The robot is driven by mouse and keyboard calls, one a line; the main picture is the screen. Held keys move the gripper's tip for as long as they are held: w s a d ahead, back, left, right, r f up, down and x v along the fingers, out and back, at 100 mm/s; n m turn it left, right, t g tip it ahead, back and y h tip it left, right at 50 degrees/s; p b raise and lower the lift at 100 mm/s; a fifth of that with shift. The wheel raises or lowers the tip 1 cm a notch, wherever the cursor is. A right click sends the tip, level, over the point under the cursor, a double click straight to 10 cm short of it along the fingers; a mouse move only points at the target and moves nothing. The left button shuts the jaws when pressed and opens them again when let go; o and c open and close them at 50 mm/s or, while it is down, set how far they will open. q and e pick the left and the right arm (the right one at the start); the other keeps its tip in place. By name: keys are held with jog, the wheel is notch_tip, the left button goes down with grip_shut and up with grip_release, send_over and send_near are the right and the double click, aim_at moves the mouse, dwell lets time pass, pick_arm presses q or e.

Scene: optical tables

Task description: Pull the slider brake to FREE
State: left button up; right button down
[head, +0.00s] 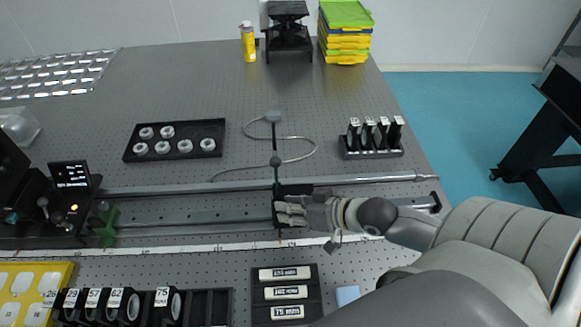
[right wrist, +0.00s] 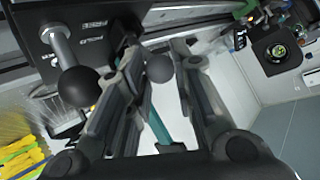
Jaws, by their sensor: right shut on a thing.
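The slider carriage (head: 290,189) is a dark block on the long rail. My right gripper (head: 287,212) is at its front side and hides part of it. In the right wrist view a dark ball knob (right wrist: 159,68) shows between the two fingers of my right gripper (right wrist: 163,66). The gripper is shut on this knob, which I take as the brake's; the contact is partly hidden. My left gripper is not in view.
A control box (head: 70,178) with an orange light is at left. A tray of rings (head: 175,152) and a rack (head: 371,152) lie behind the rail; labelled black blocks (head: 286,304) lie in front.

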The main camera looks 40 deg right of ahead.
jog(key=shift+s+a+f+n+t, duration=0.2)
jog(key=shift+s+n+t, duration=0.15)
jog(key=shift+n+t, duration=0.25)
jog(key=c, duration=1.2)
grip_release()
jog(key=shift+s, duration=0.1)
jog(key=v, duration=0.7)
jog(key=shift+s+r, duration=0.25)
jog(key=shift+s, duration=0.1)
